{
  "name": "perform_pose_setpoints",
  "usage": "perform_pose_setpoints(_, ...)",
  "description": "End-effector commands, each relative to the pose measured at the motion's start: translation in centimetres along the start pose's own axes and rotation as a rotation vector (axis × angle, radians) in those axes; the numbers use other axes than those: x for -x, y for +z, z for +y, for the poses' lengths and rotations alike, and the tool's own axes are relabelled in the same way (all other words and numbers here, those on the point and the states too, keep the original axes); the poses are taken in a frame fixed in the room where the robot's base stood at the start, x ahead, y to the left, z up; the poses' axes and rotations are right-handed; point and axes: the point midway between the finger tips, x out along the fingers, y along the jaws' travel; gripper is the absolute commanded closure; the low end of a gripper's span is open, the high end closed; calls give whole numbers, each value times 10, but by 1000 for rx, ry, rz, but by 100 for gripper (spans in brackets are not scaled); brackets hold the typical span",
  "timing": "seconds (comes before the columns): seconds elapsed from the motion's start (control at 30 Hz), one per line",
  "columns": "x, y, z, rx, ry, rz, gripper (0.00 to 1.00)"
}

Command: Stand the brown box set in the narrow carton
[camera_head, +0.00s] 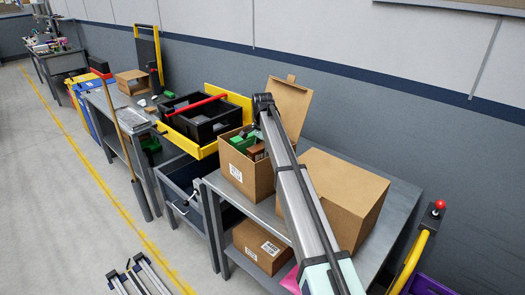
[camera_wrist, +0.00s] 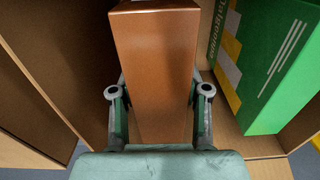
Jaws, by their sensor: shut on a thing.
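The open narrow carton (camera_head: 240,172) stands on the grey table with a flap raised at its back. My gripper (camera_wrist: 160,95) is shut on the brown box (camera_wrist: 155,60), one finger on each side of it. In the wrist view the box lies between the carton's cardboard walls (camera_wrist: 40,70), beside a green box (camera_wrist: 270,65) with white stripes. I cannot tell whether the brown box touches the carton's bottom. In the head view my arm partly covers the carton's opening, and green and brown items show inside.
A large closed carton (camera_head: 335,195) stands right of my arm on the table (camera_head: 395,205). A smaller carton (camera_head: 262,246) sits on the shelf below. The wall is close behind.

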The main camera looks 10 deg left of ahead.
Motion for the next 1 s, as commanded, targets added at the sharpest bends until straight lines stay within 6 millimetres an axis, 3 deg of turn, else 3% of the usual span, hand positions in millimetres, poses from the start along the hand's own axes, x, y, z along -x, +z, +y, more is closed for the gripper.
perform_pose_setpoints(0.67,-6,0,0,0,-1,0,100)
perform_pose_setpoints(0.7,-6,0,0,0,-1,0,40)
perform_pose_setpoints(0.73,-6,0,0,0,-1,0,29)
perform_pose_setpoints(0.77,-6,0,0,0,0,0,25)
perform_pose_setpoints(0.97,-7,0,0,0,0,0,25)
perform_pose_setpoints(1.0,-7,0,0,0,0,0,17)
